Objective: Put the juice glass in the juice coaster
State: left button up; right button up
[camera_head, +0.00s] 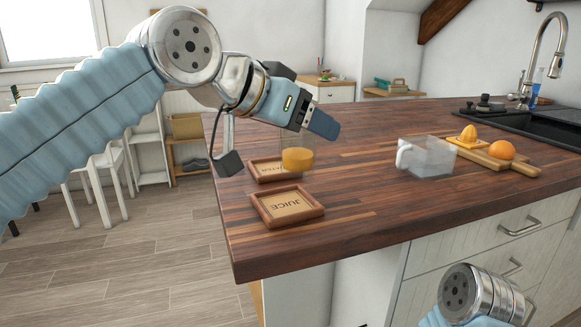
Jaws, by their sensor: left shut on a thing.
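The juice glass (298,159) is clear with orange juice in its lower part. My left gripper (309,123) is shut on it near the top and hides part of its rim. The juice coaster (287,205) is a square wooden tray with a raised rim, marked JUICE, empty at the table's near left corner. The glass shows behind this coaster in the picture, overlapping the right part of a second coaster. I cannot tell whether the glass touches anything below. My right arm shows at the bottom right, but its gripper is out of view.
The second wooden coaster (262,171), with a partly hidden label, lies just behind the juice coaster. A clear pitcher (426,157) stands right of centre. A cutting board (513,163) holds an orange (502,150) and a juicer (468,134). The dark wooden counter (370,205) between is clear.

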pick_arm(q)
jog(key=shift+w+a+f+b, duration=0.25)
jog(key=shift+w+f, duration=0.2)
jog(key=shift+f, duration=0.7)
jog(key=shift+w+a+f+b, duration=0.15)
jog(key=shift+w+a+f, duration=0.3)
jog(key=shift+f, duration=0.7)
jog(key=shift+w+a+f+b, duration=0.2)
jog(key=shift+w+f, duration=0.3)
jog(key=shift+f, duration=0.65)
jog(key=shift+f, duration=0.1)
jog(key=o, duration=0.7)
jog(key=shift+f, duration=0.15)
jog(key=o, duration=0.5)
jog(key=shift+c, duration=0.2)
